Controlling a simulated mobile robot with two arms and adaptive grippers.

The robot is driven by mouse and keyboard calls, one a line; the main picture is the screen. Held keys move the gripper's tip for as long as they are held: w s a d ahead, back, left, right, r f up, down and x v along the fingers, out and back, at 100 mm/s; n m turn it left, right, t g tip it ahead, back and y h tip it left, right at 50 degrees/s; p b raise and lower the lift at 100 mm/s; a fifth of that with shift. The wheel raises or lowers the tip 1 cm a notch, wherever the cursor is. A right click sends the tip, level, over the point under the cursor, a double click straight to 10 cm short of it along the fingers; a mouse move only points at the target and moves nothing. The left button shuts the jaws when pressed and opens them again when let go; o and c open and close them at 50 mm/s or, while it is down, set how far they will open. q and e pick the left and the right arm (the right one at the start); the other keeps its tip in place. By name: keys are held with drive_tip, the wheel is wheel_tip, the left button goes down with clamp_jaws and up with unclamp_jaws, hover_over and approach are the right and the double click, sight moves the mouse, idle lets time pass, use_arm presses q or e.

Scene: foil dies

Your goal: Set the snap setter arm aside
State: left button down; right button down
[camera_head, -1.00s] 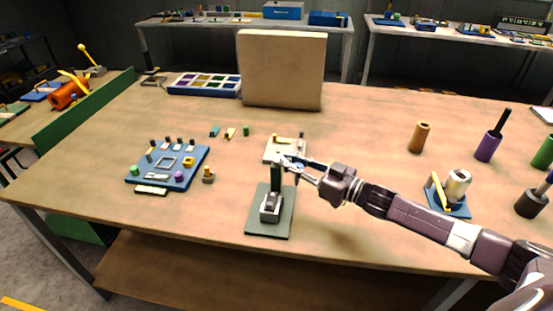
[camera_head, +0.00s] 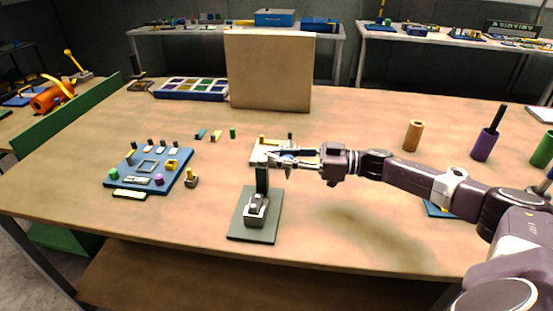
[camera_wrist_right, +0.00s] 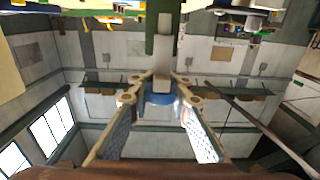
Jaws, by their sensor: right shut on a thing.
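The snap setter stands near the table's front, with a dark green base plate (camera_head: 240,237), a grey metal block (camera_head: 256,209) on it and a dark green post (camera_head: 262,181). A pale arm piece lies at the post's top, mostly covered by my fingers. My right gripper (camera_head: 272,157) reaches in from the right and is shut on the snap setter arm at the post's top. The right wrist view shows the green post (camera_wrist_right: 151,35) and a blue part (camera_wrist_right: 160,98) between the fingers. I cannot tell whether the arm is apart from the post. My left gripper is not in view.
A blue tray (camera_head: 122,182) with small parts and a small brass-topped piece (camera_head: 191,179) are left of the setter. A tan board (camera_head: 268,75) stands farther back. The front right table is mostly clear beneath my arm.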

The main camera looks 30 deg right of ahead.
drive_tip(key=c, duration=2)
unclamp_jaws()
drive_tip(key=shift+d, duration=0.1)
drive_tip(key=shift+c, duration=0.2)
drive_tip(key=v, duration=1.2)
